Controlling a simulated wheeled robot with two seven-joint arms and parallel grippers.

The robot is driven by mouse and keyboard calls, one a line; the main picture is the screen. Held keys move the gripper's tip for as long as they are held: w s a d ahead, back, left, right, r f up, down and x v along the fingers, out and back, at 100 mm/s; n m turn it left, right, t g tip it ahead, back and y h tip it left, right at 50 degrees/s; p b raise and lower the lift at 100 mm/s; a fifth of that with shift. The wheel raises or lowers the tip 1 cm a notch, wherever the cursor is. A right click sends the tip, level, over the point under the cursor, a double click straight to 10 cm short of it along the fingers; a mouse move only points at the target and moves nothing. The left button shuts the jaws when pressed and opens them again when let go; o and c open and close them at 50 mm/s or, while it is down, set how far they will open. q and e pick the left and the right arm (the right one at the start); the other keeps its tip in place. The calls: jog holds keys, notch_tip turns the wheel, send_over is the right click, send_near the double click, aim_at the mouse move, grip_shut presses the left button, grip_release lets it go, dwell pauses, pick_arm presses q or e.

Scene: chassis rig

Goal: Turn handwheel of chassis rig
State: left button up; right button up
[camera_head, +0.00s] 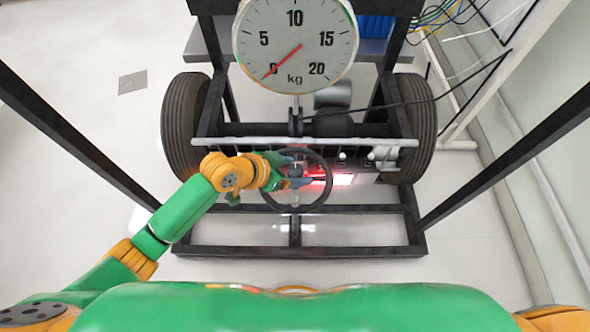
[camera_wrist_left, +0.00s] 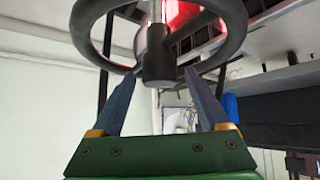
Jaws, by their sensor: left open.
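The handwheel (camera_head: 330,183) is a black ring on the front of the chassis rig, below the round dial. Its rim (camera_wrist_left: 235,22) and dark cylindrical hub (camera_wrist_left: 157,62) show at the top of the left wrist view. My left gripper (camera_head: 300,173) is in front of the wheel and hides part of its left side and middle. In the left wrist view its two blue-grey fingers (camera_wrist_left: 160,76) are spread, with the hub between the tips in the picture. The fingers are apart from the hub there; whether they touch the rim I cannot tell. My right gripper is out of view.
The rig's black frame (camera_head: 290,250) carries two tyres (camera_head: 186,122) (camera_head: 420,128) and a silver crossbar (camera_head: 250,141). A dial gauge (camera_head: 296,40) marked in kg stands above the wheel. Slanted black bars flank both sides. Cables (camera_head: 440,18) hang at upper right. Floor at left is clear.

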pick_arm(q)
jog(key=shift+w+d+f, duration=0.1)
jog(key=shift+f, duration=0.05)
grip_shut()
dwell(1.4)
